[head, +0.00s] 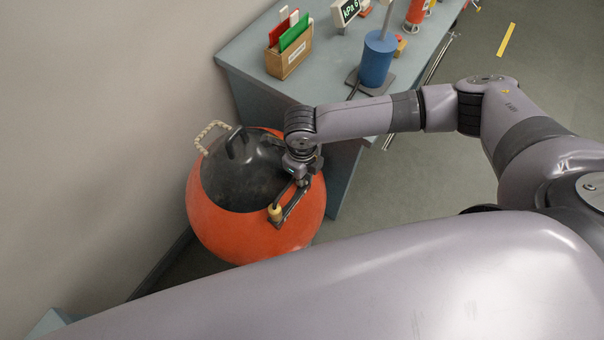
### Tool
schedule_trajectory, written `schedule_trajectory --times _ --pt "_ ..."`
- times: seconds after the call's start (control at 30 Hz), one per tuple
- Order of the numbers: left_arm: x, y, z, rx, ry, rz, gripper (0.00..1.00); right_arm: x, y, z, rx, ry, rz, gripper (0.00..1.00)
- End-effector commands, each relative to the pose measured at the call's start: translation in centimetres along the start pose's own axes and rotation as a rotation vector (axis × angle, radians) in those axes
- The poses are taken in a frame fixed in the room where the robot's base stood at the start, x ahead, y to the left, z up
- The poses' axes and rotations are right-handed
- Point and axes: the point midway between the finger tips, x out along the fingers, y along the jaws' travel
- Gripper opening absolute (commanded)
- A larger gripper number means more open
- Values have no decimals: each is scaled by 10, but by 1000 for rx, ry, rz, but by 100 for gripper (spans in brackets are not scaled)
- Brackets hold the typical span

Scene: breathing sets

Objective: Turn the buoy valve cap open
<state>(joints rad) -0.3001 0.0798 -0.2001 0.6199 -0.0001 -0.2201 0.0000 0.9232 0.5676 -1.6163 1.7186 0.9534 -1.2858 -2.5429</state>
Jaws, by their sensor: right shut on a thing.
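The buoy (240,232) is a large orange ball with a dark grey top (238,182), a black handle on it and a beige rope loop at its back left. It stands on the floor by the wall. A small yellowish valve cap (274,211) sits at the front right edge of the dark top. My right gripper (278,214) reaches down over the buoy's right side, its fingers closed around the cap. The fingertips are small in view and partly cover the cap. My left gripper is not in view.
A grey-blue table (247,55) stands behind the buoy, close to my right arm. It bears a wooden box (289,60) with red and green cards, a blue cylinder (377,60) and a kPa display (349,11). The wall is close on the left.

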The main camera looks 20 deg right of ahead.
Motion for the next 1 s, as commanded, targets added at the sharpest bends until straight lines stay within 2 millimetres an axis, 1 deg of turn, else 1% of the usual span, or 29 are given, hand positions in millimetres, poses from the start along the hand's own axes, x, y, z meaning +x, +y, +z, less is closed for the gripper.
schedule_trajectory --times 0.4,0.43,0.53,0.87,0.97,1.0 --pt "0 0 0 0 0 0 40 -1 -1 2 -6 -4 -2 0" --pt "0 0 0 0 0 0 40 -1 -1 2 -6 -4 -2 9" --pt "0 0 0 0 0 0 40 -1 -1 1 -6 -3 -2 15" --pt "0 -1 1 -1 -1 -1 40 -2 0 1 -6 -2 -1 16" --pt "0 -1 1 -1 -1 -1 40 -11 -1 1 -5 -3 -1 16" --pt "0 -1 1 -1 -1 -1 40 -17 0 2 -6 -5 -1 16"
